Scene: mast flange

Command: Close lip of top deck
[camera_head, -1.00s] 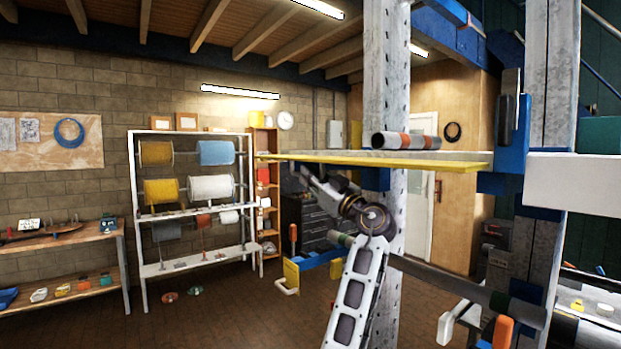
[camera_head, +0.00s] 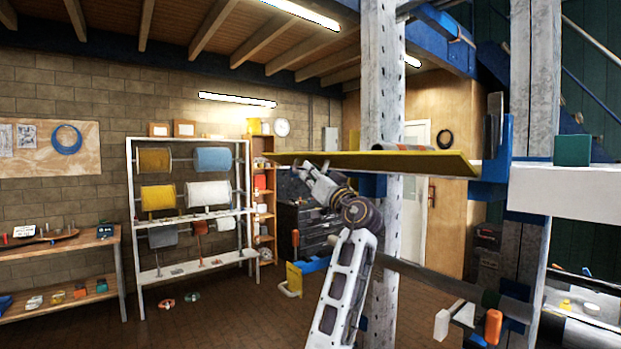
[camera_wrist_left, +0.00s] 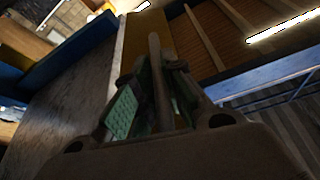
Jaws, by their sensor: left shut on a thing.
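The top deck is on the grey mast, and its yellow lip (camera_head: 375,163) runs along the near side as a long slanted strip. The yellow face also shows in the left wrist view (camera_wrist_left: 149,40). My left gripper (camera_head: 305,172) is at the lip's left part, just below its edge. In the left wrist view its fingers (camera_wrist_left: 157,75) are closed around a thin upright edge that appears to be the lip's. A dark roll with orange bands (camera_head: 418,147) lies on the deck, mostly hidden behind the lip. My right gripper is not in view.
The perforated mast post (camera_head: 383,90) stands close behind my left arm. A blue bracket (camera_head: 490,178) and white beam (camera_head: 562,188) are at the right. An orange handle (camera_head: 493,327) stands low right.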

